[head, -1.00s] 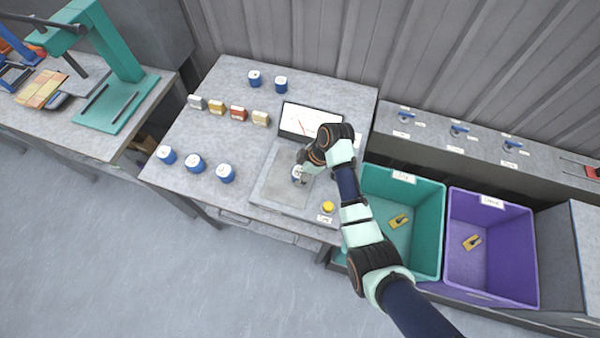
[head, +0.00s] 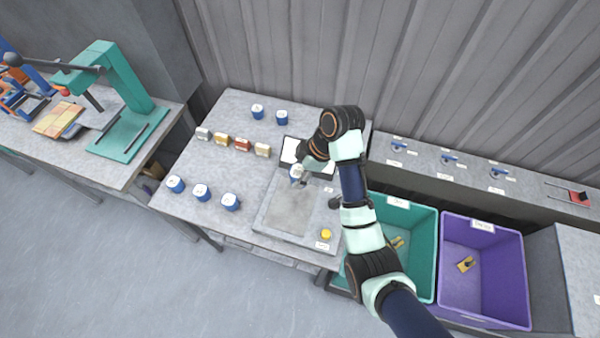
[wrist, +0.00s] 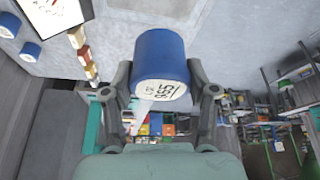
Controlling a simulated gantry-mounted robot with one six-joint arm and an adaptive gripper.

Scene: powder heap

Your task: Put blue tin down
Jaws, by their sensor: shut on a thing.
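My gripper (head: 302,174) is shut on a blue tin (wrist: 160,66) with a white, numbered label face. In the wrist view the tin sits between the two fingers (wrist: 164,94). In the head view the held tin (head: 296,171) appears above the far part of a grey square plate (head: 278,215), in front of a screen (head: 290,151). A dark shadow lies on the plate below it, and the tin looks clear of the plate. My arm hides part of the screen.
Several other blue tins stand on the bench (head: 215,170): a front-left row (head: 201,193) and two at the back (head: 257,112). Small coloured blocks (head: 242,145) stand between. A yellow button (head: 326,234) is at the plate's corner. Teal (head: 425,250) and purple (head: 485,275) bins stand right.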

